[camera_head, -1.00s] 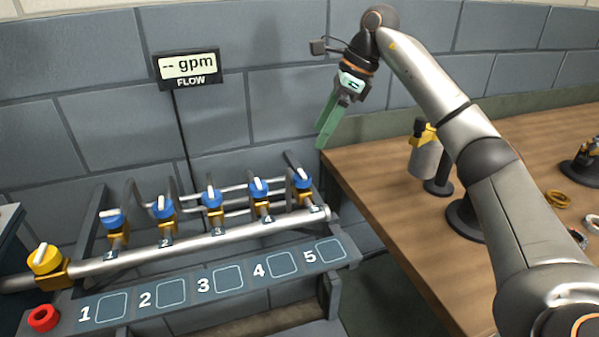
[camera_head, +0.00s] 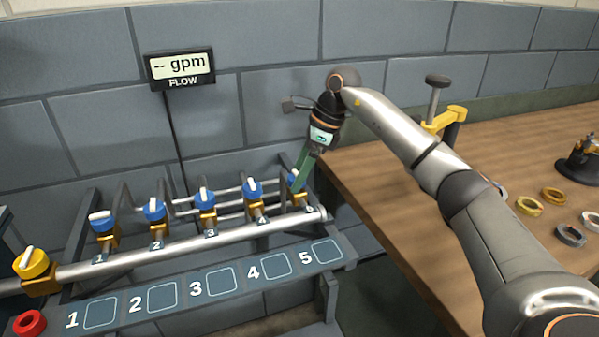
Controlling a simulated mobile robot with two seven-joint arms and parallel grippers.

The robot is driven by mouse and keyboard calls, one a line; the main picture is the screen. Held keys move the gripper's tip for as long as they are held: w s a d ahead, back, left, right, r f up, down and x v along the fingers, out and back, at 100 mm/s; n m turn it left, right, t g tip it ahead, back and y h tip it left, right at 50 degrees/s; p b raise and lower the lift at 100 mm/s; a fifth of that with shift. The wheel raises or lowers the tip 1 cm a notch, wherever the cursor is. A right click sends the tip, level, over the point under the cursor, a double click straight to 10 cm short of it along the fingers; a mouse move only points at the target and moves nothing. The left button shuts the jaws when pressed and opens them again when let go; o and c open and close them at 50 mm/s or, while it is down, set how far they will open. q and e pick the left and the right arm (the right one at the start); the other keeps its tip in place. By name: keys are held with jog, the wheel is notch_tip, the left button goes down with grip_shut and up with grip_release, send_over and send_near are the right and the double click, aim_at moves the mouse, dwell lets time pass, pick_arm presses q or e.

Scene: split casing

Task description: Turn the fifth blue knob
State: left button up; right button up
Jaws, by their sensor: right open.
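The fifth blue knob (camera_head: 292,178) is at the right end of the row of valves on the silver pipe. It is partly hidden by the green fingers of my right gripper (camera_head: 299,184). The gripper points down and its fingertips are at the knob. I cannot tell whether they touch it. The other blue knobs, such as the fourth (camera_head: 252,188) and the third (camera_head: 204,197), stand to its left with white pointers. My left gripper is not in view.
A yellow knob (camera_head: 32,262) and a red ring (camera_head: 29,322) are at the far left. A numbered panel (camera_head: 345,250) runs below the pipe. A flow display (camera_head: 180,68) reads "-- gpm". A wooden table (camera_head: 365,190) with a yellow clamp (camera_head: 444,118) and several rings stands at right.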

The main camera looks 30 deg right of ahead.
jog(key=shift+c, duration=0.3)
jog(key=c, duration=0.6)
grip_shut()
